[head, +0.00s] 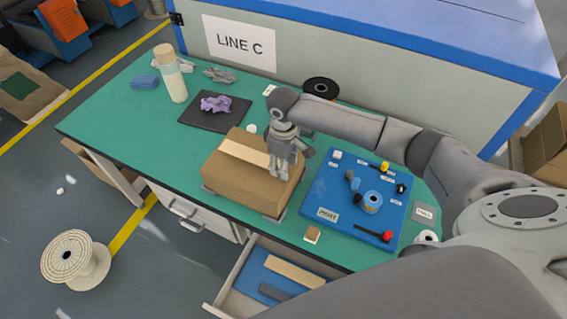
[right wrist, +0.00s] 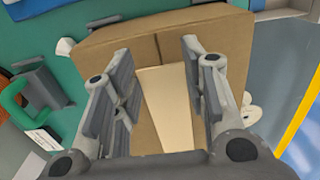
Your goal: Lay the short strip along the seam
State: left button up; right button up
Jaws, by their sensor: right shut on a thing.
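A closed cardboard box (head: 240,185) stands on the green bench, its top seam visible in the right wrist view (right wrist: 157,47). The short cream strip (head: 243,152) is over the box top, in line with the seam. My right gripper (head: 280,172) is at the right end of the strip, low over the box. In the right wrist view the strip (right wrist: 168,105) runs between the two fingers, and the gripper is shut on it. I cannot tell whether the strip touches the cardboard along its whole length. My left gripper is not in view.
A blue board (head: 335,200) with a blue spool and small tools lies right of the box. A black mat (head: 190,122) with a purple cloth and a bottle (head: 171,75) are behind left. An open drawer (head: 238,285) holding strips juts out in front.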

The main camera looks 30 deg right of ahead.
jog(key=shift+f, duration=0.35)
jog(key=shift+f, duration=0.6)
jog(key=o, duration=0.8)
jog(key=shift+c, duration=0.2)
notch_tip(320, 180, up, 12)
jog(key=shift+f, duration=0.1)
dwell(0.8)
